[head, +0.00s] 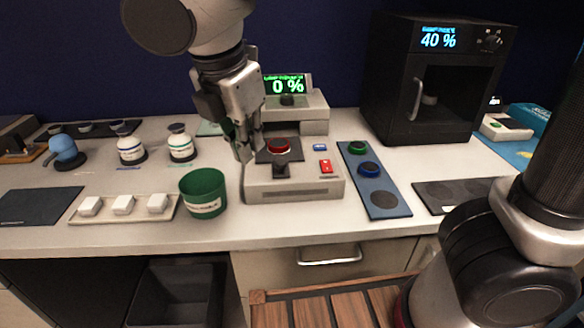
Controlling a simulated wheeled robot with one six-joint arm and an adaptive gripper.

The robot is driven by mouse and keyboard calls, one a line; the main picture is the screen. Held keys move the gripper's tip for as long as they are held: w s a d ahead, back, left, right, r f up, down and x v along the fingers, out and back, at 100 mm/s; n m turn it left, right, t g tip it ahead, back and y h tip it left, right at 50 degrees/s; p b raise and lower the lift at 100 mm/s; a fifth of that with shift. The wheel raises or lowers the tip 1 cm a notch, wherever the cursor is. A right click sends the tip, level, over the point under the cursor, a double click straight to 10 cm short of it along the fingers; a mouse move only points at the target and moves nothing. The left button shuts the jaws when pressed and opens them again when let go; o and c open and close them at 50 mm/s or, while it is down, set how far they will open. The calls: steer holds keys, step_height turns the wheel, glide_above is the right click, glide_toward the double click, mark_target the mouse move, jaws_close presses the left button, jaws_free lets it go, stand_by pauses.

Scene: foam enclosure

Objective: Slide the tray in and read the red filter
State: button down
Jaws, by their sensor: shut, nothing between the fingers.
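The red filter (279,146) sits on a dark tray (281,169) on top of the grey reading device (293,188). The tray's narrow handle end points toward the front. How far the tray is in is hard to tell. The device's green display (287,85) reads "0 %". My gripper (245,153) points down, shut and empty, just left of the tray near the device's left edge; I cannot tell whether it touches. The device has a blue button (320,148) and a red switch (326,166) on its right side.
A blue rack (375,190) with a green and a blue filter lies right of the device. A green cup (203,192) stands close at its left front. White blocks (123,205), bottles (181,144) and a black oven (435,80) reading "40 %" stand around.

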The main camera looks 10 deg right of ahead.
mark_target(270, 142)
steer(key=shift+w+d+f+n, duration=0.55)
steer(key=shift+w+f, duration=0.55)
steer(key=shift+f, duration=0.5)
steer(key=shift+w+d+f+n, duration=0.3)
steer(key=shift+w+d+f, duration=0.6)
steer(key=shift+f, duration=0.7)
steer(key=shift+w+d+f+n, duration=0.5)
steer(key=shift+w+f, duration=0.75)
steer(key=shift+f, duration=0.35)
steer(key=shift+w, duration=0.1)
steer(key=shift+w, duration=0.25)
steer(key=w, duration=1.5)
steer(key=shift+d, duration=0.3)
steer(key=shift+a, duration=0.1)
